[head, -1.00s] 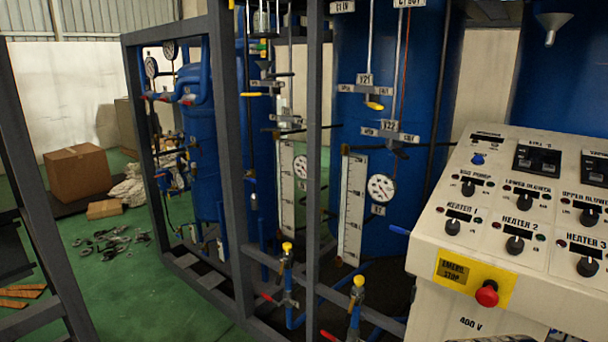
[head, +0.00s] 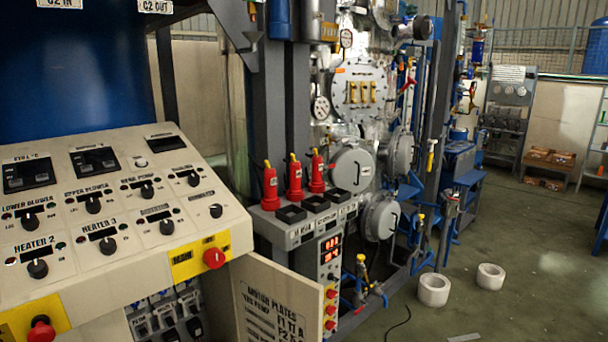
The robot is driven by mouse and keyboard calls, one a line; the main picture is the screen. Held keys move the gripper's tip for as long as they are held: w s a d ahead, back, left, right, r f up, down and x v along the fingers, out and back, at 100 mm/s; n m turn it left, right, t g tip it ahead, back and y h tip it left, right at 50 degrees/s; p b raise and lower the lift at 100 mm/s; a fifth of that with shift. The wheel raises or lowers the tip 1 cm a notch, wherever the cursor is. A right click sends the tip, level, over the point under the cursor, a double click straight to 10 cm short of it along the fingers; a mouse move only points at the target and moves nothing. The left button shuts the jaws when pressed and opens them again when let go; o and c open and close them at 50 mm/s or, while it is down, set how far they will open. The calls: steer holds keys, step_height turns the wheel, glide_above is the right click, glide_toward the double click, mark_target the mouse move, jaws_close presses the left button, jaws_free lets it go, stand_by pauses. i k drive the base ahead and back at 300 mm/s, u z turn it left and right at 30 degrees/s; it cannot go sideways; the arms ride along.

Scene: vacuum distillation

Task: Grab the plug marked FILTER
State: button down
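Three red plugs with yellow tips stand upright in a row on a grey box in the head view: a left plug (head: 270,187), a middle plug (head: 295,179) and a right plug (head: 317,172). Black square sockets (head: 291,213) sit in front of them on the box top. White labels (head: 302,233) run along the box's front edge, too small to read surely, so I cannot tell which plug is marked FILTER. My gripper is not in view.
A sloped control panel (head: 120,215) with knobs and red stop buttons fills the left. An open panel door (head: 275,300) stands below the plugs. Grey frame posts rise behind them. Two white rolls (head: 434,290) lie on the open green floor at right.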

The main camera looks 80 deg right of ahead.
mark_target(317, 165)
steer(key=z, duration=2.85)
